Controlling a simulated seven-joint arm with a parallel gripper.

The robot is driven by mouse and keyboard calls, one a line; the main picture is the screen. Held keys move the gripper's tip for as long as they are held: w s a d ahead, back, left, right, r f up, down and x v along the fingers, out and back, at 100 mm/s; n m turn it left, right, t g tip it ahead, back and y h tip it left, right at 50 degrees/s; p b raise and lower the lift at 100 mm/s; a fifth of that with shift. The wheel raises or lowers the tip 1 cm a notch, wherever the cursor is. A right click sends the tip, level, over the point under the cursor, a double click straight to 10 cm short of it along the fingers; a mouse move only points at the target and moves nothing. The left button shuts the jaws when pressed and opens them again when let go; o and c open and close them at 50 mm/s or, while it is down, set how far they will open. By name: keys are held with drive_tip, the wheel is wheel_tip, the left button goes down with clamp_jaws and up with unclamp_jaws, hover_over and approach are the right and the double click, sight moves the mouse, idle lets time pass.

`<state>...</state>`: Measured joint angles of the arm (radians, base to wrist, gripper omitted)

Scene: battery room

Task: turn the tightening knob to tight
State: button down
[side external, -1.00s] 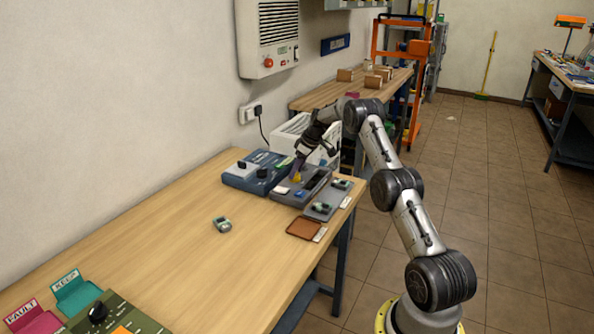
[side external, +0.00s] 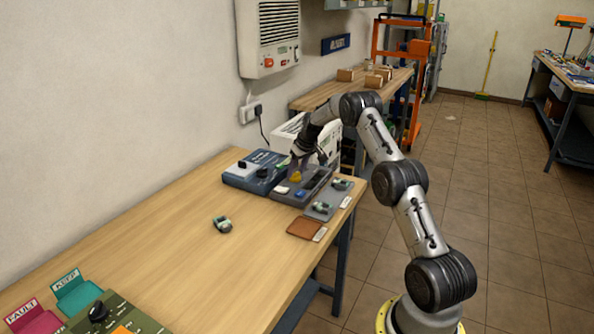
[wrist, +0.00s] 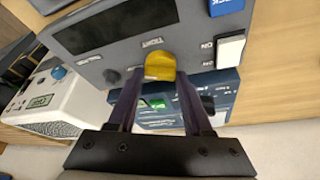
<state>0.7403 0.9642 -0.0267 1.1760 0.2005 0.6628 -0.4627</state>
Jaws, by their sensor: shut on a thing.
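The yellow tightening knob (wrist: 160,66) sits on the face of a grey panel (wrist: 205,50) in the wrist view, with a label that seems to read TIGHT just beside it. The knob also shows small in the side external view (side external: 296,177). My gripper (wrist: 160,82) is shut on the knob, one finger on each side of it. In the side external view my gripper (side external: 299,165) reaches down to the grey panel from above. The knob's exact pointing direction cannot be told.
A white rocker switch (wrist: 230,50) is near the knob. A small green-grey device (side external: 222,224) and a brown tray (side external: 304,230) lie on the bench. The bench's middle is mostly clear.

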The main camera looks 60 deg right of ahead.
drive_tip(key=m, duration=0.2)
drive_tip(key=m+g+h, duration=0.1)
drive_tip(key=m, duration=0.3)
drive_tip(key=shift+w+a+g+h, duration=0.2)
drive_tip(key=shift+a+g+h, duration=0.05)
drive_tip(key=shift+g+h, duration=0.15)
drive_tip(key=m+g, duration=0.1)
drive_tip(key=m, duration=0.2)
drive_tip(key=m+g, duration=0.1)
drive_tip(key=m, duration=0.2)
drive_tip(key=shift+w+m+h, duration=0.2)
drive_tip(key=shift+m+h, duration=0.2)
drive_tip(key=shift+c, duration=1.6)
unclamp_jaws()
drive_tip(key=v, duration=1.4)
drive_tip(key=shift+w, duration=0.25)
drive_tip(key=shift+a+f, duration=0.1)
